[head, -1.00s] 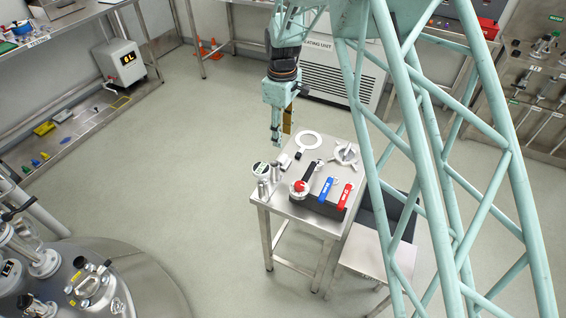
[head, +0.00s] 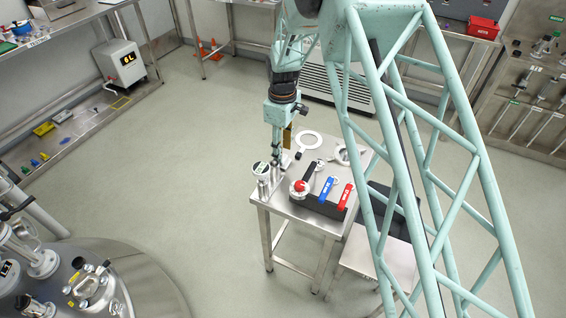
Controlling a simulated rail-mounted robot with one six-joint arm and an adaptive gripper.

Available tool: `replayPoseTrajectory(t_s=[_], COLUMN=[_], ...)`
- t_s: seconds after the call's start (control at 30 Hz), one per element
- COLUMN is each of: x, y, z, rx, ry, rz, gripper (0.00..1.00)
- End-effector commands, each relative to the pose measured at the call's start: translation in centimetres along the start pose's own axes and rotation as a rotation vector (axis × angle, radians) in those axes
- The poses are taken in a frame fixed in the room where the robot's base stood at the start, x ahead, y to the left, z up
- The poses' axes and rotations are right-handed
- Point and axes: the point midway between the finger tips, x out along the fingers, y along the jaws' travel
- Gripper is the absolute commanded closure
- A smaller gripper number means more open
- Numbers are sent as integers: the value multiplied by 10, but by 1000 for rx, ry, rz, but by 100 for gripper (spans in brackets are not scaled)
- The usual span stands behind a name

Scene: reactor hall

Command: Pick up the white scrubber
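My gripper (head: 276,162) points straight down over the left part of a small steel table (head: 284,208), with its fingertips low at the table top. A small pale piece (head: 285,161) shows right beside the fingers; it may be the white scrubber, but it is mostly hidden by the gripper. I cannot tell whether the fingers touch it, or whether they are open or shut.
A round gauge (head: 261,168) stands close left of the fingers. A white ring (head: 309,141) lies behind. A black block (head: 318,204) with black, blue (head: 326,189) and red (head: 345,195) handles is at the right. Open floor (head: 190,180) lies left of the table.

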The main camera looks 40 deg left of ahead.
Motion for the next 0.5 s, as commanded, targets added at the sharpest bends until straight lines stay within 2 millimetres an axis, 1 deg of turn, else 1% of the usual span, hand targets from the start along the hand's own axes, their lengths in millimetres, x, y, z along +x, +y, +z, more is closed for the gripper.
replayPoseTrajectory(t_s=[0.17,0.27,0.37,0.5], x=[1,4,12,27], y=[0,0,0,1], z=[0,0,0,1], rx=[0,0,0,0], ry=[0,0,0,-1], rz=[0,0,0,-1], gripper=[62,62,62,62])
